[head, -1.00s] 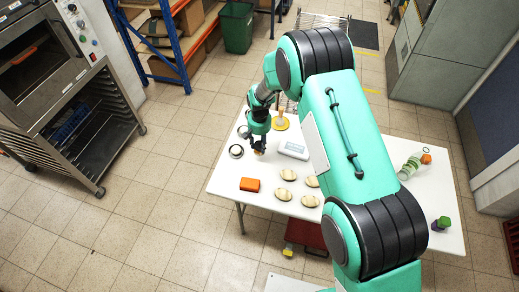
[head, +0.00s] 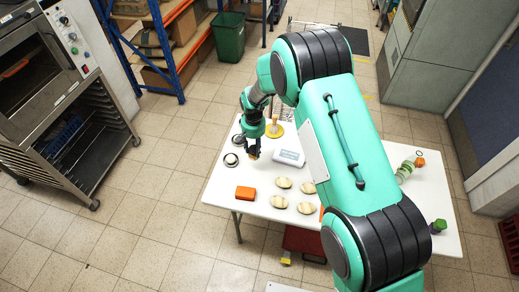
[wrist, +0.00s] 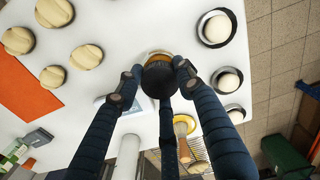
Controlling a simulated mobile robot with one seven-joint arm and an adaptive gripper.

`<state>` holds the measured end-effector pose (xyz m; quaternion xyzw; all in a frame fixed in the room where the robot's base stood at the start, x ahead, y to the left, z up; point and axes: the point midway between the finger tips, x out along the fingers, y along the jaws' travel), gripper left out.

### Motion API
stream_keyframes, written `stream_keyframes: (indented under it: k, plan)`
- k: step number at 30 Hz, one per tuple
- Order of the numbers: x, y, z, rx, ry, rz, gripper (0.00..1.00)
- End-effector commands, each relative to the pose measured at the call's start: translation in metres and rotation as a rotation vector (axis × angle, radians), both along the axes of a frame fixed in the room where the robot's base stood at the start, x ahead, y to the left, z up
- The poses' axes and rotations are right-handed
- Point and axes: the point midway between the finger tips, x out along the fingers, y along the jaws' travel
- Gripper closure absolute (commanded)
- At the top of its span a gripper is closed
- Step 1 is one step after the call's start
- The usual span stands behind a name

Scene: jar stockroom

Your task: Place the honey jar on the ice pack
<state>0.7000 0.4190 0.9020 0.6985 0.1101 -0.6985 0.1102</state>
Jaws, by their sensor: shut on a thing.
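The honey jar (wrist: 158,58), amber with a dark lid, is held between the fingers of my gripper (wrist: 158,72). In the head view, the jar (head: 253,154) shows as a small amber spot under my gripper (head: 254,148), over the left part of the white table. It appears to be just above the surface; the exact gap cannot be told. A flat white and pale-blue slab (head: 289,158), which looks like the ice pack, lies right of the jar.
Bowls with white balls (head: 231,159) stand at the table's left edge. A yellow base with an upright piece (head: 275,129) is behind. A green-topped container (head: 438,226) stands at the right.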

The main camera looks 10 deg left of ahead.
Motion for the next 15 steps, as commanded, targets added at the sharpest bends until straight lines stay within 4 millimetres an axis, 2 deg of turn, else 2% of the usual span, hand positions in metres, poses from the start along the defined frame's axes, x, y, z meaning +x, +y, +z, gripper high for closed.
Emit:
stream_keyframes:
  k: [5, 8, 15]
  plan:
    - [-0.001, -0.017, -0.001, 0.0, 0.0, 0.003, 1.0]
    - [-0.002, -0.037, -0.001, 0.0, 0.0, 0.009, 1.0]
    - [-0.016, -0.109, -0.006, 0.0, 0.0, 0.034, 1.0]
